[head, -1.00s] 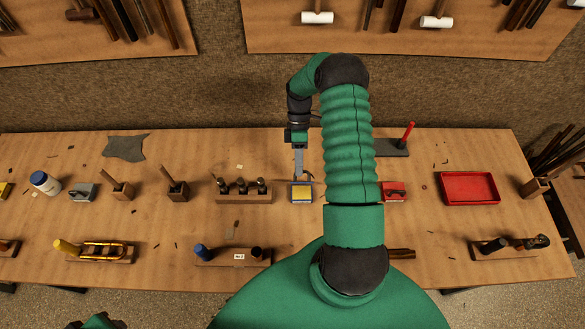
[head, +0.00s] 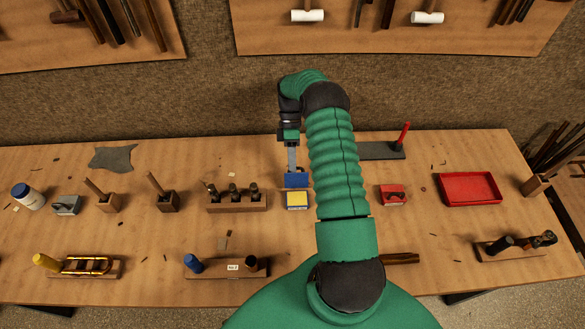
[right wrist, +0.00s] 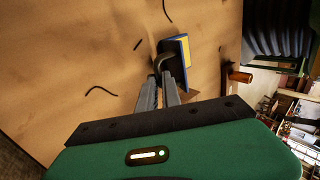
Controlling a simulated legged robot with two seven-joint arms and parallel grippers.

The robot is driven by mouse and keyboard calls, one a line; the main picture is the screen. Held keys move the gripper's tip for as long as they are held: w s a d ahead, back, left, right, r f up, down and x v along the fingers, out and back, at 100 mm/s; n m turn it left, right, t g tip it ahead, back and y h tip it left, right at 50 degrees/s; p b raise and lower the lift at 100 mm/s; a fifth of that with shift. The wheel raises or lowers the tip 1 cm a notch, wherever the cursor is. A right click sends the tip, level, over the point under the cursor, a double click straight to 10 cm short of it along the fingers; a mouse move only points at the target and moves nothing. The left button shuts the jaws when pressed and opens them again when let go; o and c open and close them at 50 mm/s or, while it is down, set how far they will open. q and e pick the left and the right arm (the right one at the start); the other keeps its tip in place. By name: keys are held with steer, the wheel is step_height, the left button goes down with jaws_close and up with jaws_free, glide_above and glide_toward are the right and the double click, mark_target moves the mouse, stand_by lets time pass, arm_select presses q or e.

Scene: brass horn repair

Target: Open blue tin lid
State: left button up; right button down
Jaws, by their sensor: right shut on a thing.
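The blue tin (head: 297,205) stands mid-bench, with its yellow contents showing from above. Its blue lid (head: 296,181) is raised at the tin's back edge and shows as a blue panel. My right gripper (head: 294,172) is at the lid, reaching in from behind the tin. In the right wrist view the gripper (right wrist: 159,75) is shut on a dark handle (right wrist: 164,62) beside the lid. The tin's blue and yellow (right wrist: 183,52) show just beyond the handle. The fingertips are partly hidden by it. My left gripper is not in view.
A wooden block with several dark tools (head: 236,207) stands left of the tin. A red box (head: 393,200) and a red tray (head: 469,203) are to the right. A labelled wooden stand (head: 215,270) is in front. My right arm covers the bench just right of the tin.

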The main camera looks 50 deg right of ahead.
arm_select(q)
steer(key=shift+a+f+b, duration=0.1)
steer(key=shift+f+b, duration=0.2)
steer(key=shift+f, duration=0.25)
arm_select(e)
steer(key=shift+w+d+f, duration=0.25)
steer(key=shift+d+f, duration=0.05)
steer(key=shift+f, duration=0.4)
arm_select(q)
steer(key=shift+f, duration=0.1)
arm_select(e)
steer(key=shift+d, duration=0.15)
steer(key=c, duration=1.6)
jaws_free()
steer(key=shift+f, duration=0.1)
steer(key=shift+o, duration=0.4)
steer(key=shift+w+d+f, duration=0.2)
steer(key=shift+d, duration=0.05)
steer(key=shift+w+d+f, duration=0.15)
steer(key=shift+w+d, duration=0.05)
steer(key=shift+d, duration=0.1)
steer(key=shift+s+a+r, duration=0.15)
steer(key=shift+a+r, duration=0.05)
steer(key=shift+r, duration=0.05)
steer(key=shift+a+r, duration=0.1)
steer(key=shift+a, duration=0.15)
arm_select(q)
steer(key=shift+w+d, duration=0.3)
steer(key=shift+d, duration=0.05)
